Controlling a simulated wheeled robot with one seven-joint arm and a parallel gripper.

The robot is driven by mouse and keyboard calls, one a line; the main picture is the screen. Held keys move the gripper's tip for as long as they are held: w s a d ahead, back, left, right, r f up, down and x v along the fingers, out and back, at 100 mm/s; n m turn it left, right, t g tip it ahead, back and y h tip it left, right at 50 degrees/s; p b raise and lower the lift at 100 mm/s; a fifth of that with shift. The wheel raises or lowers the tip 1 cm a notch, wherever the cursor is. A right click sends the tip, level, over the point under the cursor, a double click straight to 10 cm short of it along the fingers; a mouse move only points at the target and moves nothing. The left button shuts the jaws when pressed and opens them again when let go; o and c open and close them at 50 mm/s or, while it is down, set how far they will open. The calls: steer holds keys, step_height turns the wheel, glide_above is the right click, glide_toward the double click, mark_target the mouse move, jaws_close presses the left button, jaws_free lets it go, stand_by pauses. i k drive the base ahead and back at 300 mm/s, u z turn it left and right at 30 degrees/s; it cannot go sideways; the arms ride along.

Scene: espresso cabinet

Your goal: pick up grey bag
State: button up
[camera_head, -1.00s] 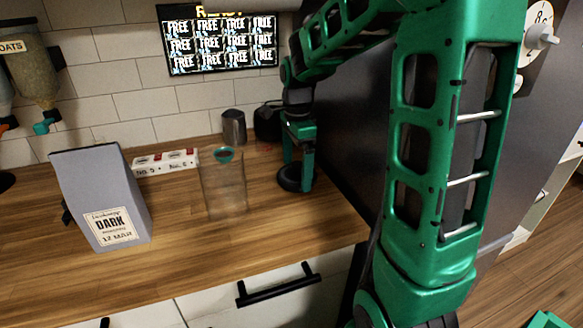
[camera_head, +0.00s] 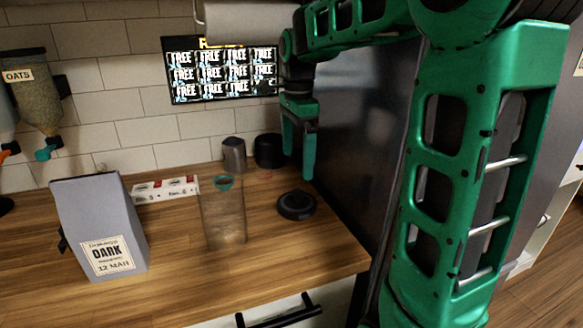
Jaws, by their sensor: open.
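The grey bag (camera_head: 92,215) stands upright on the wooden counter at the left of the head view. It has a white label reading "DARK" and "12 MAR". My gripper (camera_head: 298,172) is at the end of the green arm, above the counter near the dark panel at the right. Its green fingers point down and hold nothing that I can see. It is well to the right of the bag and apart from it.
A clear container (camera_head: 222,215) stands between the bag and my gripper. A black round disc (camera_head: 296,205) lies below my gripper. A dark panel (camera_head: 368,140) borders the right.

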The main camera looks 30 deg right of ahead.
mark_target(100, 221)
steer(key=k, duration=1)
